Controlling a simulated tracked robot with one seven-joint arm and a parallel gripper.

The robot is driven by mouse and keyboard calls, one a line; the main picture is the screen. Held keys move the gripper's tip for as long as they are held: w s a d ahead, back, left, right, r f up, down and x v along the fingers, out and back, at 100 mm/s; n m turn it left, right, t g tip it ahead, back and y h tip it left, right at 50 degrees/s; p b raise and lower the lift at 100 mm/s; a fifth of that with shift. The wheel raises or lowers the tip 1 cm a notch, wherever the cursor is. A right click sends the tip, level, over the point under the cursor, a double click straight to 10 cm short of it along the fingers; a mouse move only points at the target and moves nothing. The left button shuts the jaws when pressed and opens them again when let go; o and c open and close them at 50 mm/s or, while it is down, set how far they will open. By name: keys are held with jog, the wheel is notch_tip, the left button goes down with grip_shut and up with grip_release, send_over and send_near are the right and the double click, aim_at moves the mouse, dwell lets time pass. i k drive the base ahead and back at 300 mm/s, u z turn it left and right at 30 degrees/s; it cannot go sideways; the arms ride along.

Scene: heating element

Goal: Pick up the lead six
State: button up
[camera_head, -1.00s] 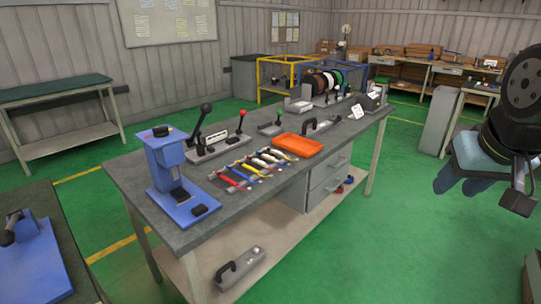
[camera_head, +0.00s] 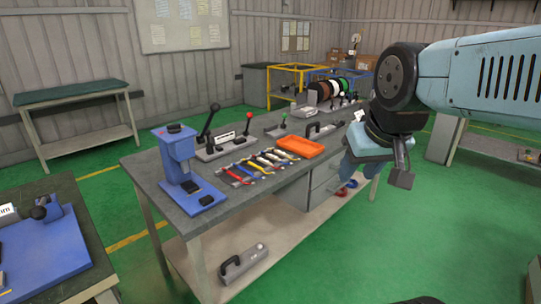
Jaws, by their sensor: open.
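Several leads (camera_head: 262,165) with red, yellow, blue and white parts lie side by side in a row on the grey workbench (camera_head: 205,222). They are small here, and I cannot tell which one is lead six. My gripper (camera_head: 362,170) is at the right, beyond the right side of the row and apart from it. It points downward, is open and appears empty. My arm hides the right far end of the workbench.
An orange tray (camera_head: 301,147) sits right of the leads. A blue press (camera_head: 174,160) stands at their left, with lever tools (camera_head: 215,148) behind. Cable spools (camera_head: 325,88) stand at the back. A grey case (camera_head: 243,263) lies on the lower shelf.

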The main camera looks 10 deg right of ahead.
aim_at(278, 152)
jog(key=u, duration=0.1)
jog(key=i, duration=1)
jog(key=z, duration=0.1)
